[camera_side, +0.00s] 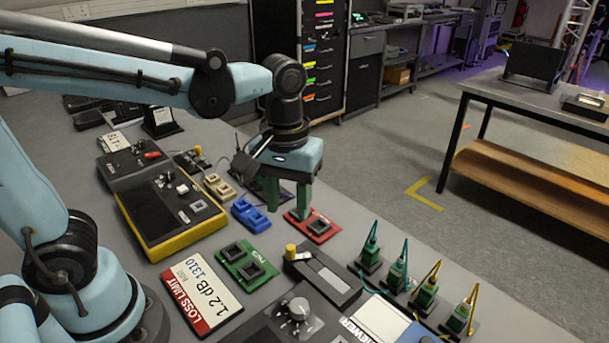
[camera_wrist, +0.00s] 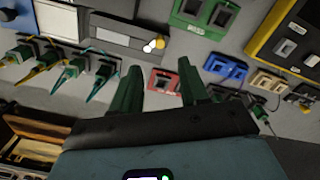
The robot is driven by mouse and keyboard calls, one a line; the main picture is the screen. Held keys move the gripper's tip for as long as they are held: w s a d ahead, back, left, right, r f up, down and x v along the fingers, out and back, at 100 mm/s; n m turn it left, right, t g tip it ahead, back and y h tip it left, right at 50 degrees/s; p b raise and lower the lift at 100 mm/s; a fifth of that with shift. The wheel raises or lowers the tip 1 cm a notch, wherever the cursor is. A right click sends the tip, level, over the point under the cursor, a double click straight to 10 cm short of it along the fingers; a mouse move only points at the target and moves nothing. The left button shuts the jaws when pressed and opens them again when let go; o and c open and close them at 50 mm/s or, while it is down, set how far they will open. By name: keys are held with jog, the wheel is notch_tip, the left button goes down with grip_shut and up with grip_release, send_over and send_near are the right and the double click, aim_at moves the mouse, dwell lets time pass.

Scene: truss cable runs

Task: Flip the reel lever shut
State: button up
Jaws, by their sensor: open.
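A flat dark grey cassette-like unit (camera_side: 322,276) with a light strip along its top lies on the table. It also shows in the wrist view (camera_wrist: 100,32). A yellow-capped knob or lever (camera_side: 290,250) stands at one end; in the wrist view the yellow end (camera_wrist: 159,43) has a white part beside it. I cannot tell its exact position. My gripper (camera_side: 288,213) is open, with green fingers pointing down and nothing between them. It is above the red twin-socket block (camera_side: 319,228), beyond the unit's yellow end. The gripper (camera_wrist: 159,66) is apart from the knob.
A green twin-socket block (camera_side: 247,263) and a blue one (camera_side: 249,215) lie nearby. Several connectors with upright cables (camera_side: 398,273) stand along the right edge. A yellow-edged box (camera_side: 170,213) is at left, and a loss-limit sign (camera_side: 203,290) in front.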

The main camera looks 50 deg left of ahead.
jog(key=shift+r, duration=1)
jog(key=shift+a, duration=0.1)
jog(key=s+a+f+m+t, duration=0.1)
jog(key=a+f+m+t, duration=0.1)
jog(key=a+m+t, duration=0.3)
jog(key=shift+a+f+m+t, duration=0.3)
jog(key=shift+a+t, duration=0.7)
jog(key=shift+a, duration=0.05)
